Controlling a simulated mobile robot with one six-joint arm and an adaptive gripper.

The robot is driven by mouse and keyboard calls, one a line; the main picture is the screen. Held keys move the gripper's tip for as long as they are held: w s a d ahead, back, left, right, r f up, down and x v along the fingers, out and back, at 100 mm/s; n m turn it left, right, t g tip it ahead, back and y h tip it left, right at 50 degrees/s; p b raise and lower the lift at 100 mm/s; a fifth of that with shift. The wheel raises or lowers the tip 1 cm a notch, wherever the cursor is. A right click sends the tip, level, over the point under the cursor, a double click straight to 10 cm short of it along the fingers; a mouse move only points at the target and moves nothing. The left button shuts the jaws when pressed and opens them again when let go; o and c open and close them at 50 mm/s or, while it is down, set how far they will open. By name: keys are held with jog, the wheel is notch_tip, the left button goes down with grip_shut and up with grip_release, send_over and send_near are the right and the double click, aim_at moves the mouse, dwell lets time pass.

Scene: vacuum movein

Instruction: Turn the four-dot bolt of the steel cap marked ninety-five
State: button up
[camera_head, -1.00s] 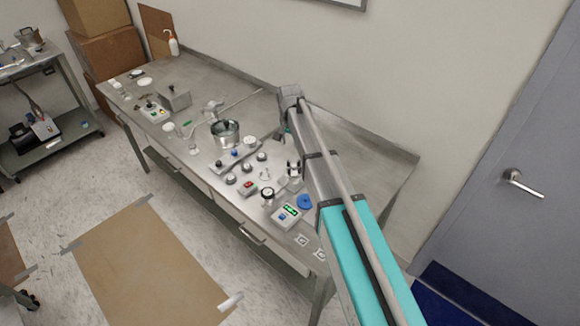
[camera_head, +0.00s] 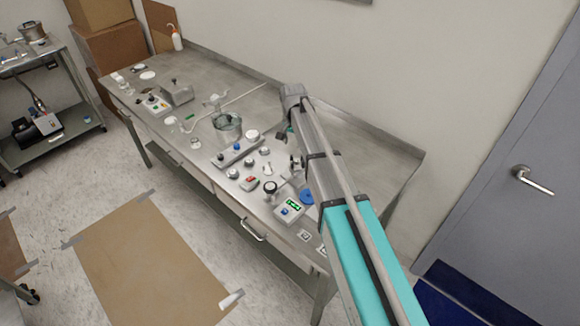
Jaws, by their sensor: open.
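Several small round steel caps or knobs sit on the steel bench, among them one in the front (camera_head: 232,173), one behind it (camera_head: 249,161) and one at the back (camera_head: 264,151). Their markings and bolt dots are too small to read, so I cannot tell which is marked ninety-five. My arm crosses the right part of the bench. My gripper (camera_head: 284,136) shows only as a small dark piece left of the arm, above the bench and right of the caps. It seems to hold nothing. Most of it is hidden behind the arm.
A steel pot (camera_head: 227,126) stands behind a bar with knobs (camera_head: 236,151). A box with a green display (camera_head: 290,208) and a blue disc (camera_head: 307,197) lie near the front right. A grey box (camera_head: 176,92) stands farther left. The bench's back right (camera_head: 385,150) is clear.

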aim_at(292, 163)
jog(key=shift+f+b, duration=5.2)
jog(key=shift+f, duration=0.3)
grip_shut()
jog(key=shift+a, duration=0.3)
jog(key=shift+d, duration=0.25)
